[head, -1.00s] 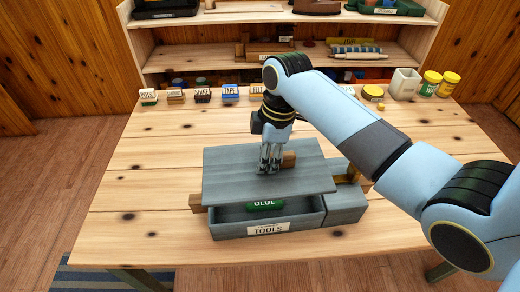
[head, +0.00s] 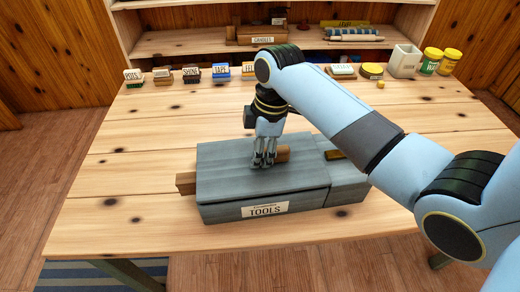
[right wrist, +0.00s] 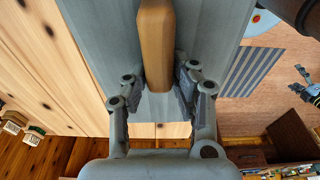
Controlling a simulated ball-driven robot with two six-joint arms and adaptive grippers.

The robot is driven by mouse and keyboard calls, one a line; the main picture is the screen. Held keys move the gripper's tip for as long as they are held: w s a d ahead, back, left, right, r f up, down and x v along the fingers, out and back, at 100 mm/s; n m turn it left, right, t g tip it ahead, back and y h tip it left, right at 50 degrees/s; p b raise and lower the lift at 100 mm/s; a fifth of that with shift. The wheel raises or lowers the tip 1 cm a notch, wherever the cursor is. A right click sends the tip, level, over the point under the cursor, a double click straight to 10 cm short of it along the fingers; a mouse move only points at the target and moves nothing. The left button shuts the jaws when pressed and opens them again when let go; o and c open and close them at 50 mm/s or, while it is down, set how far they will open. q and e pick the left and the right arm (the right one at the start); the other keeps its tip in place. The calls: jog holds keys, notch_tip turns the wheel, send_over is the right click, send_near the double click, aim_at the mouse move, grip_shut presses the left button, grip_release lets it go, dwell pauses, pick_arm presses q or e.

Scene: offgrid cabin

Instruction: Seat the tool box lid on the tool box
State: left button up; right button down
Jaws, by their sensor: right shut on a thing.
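The grey tool box (head: 348,188) stands on the wooden table with its TOOLS label facing front. My right gripper (head: 263,163) is shut on the lid's wooden handle, which shows between the fingers in the right wrist view (right wrist: 156,50). The green GLUE item is hidden under the lid. A gripper-like part at the right edge of the wrist view looks like my left gripper (right wrist: 304,84); its jaws are unclear.
A wooden bar (head: 186,184) sticks out at the box's left end. Several small labelled boxes, a white container (head: 404,62) and yellow-lidded jars (head: 432,60) line the table's back edge. Shelves (head: 200,42) stand behind. The table left of the box is clear.

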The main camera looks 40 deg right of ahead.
jog(key=shift+f, duration=0.2)
pick_arm(q)
jog(key=shift+w, duration=0.3)
jog(key=shift+f, duration=0.1)
pick_arm(e)
jog(key=shift+f, duration=0.55)
grip_release()
dwell(0.6)
dwell(0.4)
pick_arm(q)
notch_tip(320, 180, up, 12)
jog(key=p, duration=1.1)
pick_arm(e)
jog(key=shift+r, duration=5.05)
pick_arm(q)
jog(key=shift+f, duration=0.15)
